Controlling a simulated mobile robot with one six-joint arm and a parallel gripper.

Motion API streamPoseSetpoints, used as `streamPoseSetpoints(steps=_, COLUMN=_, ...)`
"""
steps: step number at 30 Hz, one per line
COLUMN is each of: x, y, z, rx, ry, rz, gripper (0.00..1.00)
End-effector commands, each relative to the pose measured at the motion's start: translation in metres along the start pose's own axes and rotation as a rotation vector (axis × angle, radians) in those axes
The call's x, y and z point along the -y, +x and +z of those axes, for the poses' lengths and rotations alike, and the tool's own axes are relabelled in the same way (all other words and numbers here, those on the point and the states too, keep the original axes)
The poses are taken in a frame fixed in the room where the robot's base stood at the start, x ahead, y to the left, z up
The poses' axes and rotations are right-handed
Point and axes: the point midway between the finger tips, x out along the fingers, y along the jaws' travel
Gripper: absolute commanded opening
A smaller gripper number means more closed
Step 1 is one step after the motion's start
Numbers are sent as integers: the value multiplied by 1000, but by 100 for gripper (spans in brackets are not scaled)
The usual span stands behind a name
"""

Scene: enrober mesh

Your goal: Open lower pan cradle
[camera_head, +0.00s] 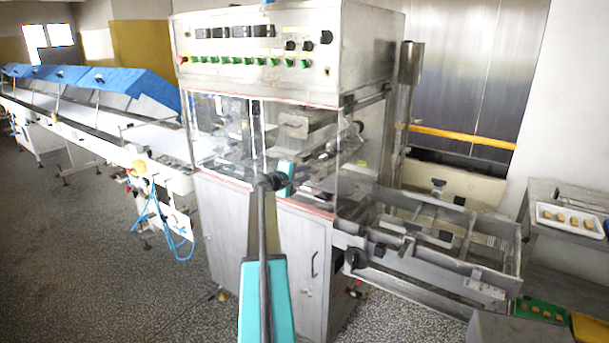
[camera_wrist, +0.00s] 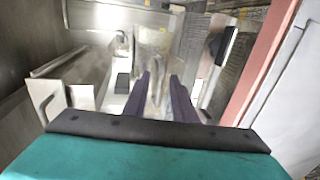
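The enrober (camera_head: 262,70) is a steel cabinet with clear panels around its middle and a row of green buttons above. My arm reaches up to its front, with the teal wrist (camera_head: 285,178) at the clear panels. Pale metal parts (camera_wrist: 125,70) show beyond and between the fingertips. I see no clear grip on anything. I cannot tell which part is the lower pan cradle.
A red-edged panel (camera_wrist: 268,60) stands close on the right in the wrist view. An open steel conveyor frame (camera_head: 435,230) juts out right of the enrober. A long conveyor with blue covers (camera_head: 135,85) runs left. A tray of pieces (camera_head: 568,230) sits far right.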

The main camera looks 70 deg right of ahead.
Motion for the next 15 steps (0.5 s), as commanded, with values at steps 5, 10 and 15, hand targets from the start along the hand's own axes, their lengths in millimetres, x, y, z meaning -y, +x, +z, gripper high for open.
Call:
streamPoseSetpoints(steps=5, x=0, y=0, z=0, rx=0, ry=0, rz=0, gripper=16)
streamPoseSetpoints(steps=10, x=0, y=0, z=0, rx=1, ry=0, rz=0, gripper=0)
streamPoseSetpoints(steps=15, x=0, y=0, z=0, rx=1, ry=0, rz=0, gripper=0)
